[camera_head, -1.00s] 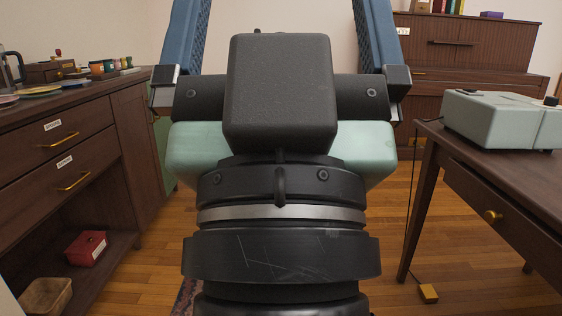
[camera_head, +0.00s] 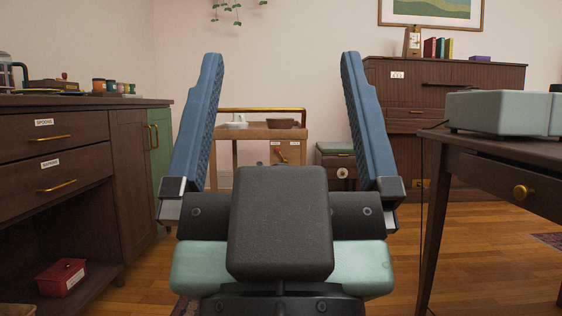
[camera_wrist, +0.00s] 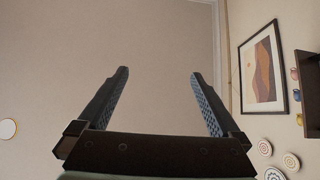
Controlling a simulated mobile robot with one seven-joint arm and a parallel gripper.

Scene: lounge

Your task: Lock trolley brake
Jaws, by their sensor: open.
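The trolley (camera_head: 228,133) stands at the back middle of the room in the head view, a wooden cart with a brass-coloured push rail. A small red lever (camera_head: 281,156), apparently its brake, sits on its front between two small white labels too small to read. My gripper (camera_head: 281,58) is open and empty, pointing up and forward. Its blue fingers frame the trolley from the camera's side, well short of it. My gripper also shows in the wrist view (camera_wrist: 159,73), against bare wall; the trolley is not there. My gripper and wrist hide the trolley's lower part.
A dark drawer cabinet (camera_head: 60,150) stands on the left, with a red box (camera_head: 62,277) on its low shelf. A dark desk (camera_head: 490,160) bearing a grey-green machine (camera_head: 500,112) is on the right. Wooden floor (camera_head: 455,235) lies between. A dark cabinet (camera_head: 440,120) stands behind.

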